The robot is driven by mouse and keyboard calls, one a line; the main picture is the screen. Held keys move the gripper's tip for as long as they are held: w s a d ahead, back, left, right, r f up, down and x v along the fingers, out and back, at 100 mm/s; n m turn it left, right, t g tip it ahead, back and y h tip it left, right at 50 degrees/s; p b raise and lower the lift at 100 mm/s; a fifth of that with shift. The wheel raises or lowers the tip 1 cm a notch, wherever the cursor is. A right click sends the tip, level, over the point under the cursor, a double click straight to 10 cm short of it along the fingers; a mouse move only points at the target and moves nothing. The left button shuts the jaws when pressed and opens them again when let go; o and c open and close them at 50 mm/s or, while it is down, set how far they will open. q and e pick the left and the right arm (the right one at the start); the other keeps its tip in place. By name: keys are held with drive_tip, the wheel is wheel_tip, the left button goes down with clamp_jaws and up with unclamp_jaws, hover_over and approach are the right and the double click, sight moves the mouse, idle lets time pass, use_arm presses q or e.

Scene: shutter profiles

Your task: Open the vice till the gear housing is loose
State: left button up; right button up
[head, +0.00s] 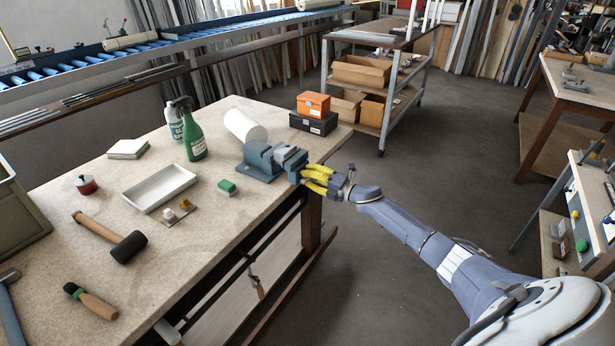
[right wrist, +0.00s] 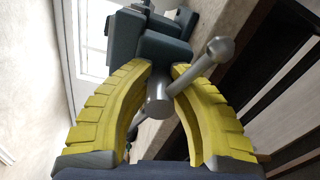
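A blue-grey vice (head: 262,161) stands at the right edge of the workbench. A paler grey block (head: 284,152) sits at its jaws; it may be the gear housing, but it is too small to tell. My right gripper (head: 308,176) has yellow fingers and is at the vice's outer end. In the right wrist view, its fingers (right wrist: 164,72) close from both sides on the round hub of the vice handle (right wrist: 159,98). The handle's bar slants through the hub, and its ball end (right wrist: 220,49) sticks out past the right finger. The left gripper is not in view.
A mallet (head: 112,238) lies further left. Open floor lies right of the bench.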

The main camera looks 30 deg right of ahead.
drive_tip(key=o, duration=0.6)
drive_tip(key=shift+o, duration=0.2)
drive_tip(key=v, duration=1.2)
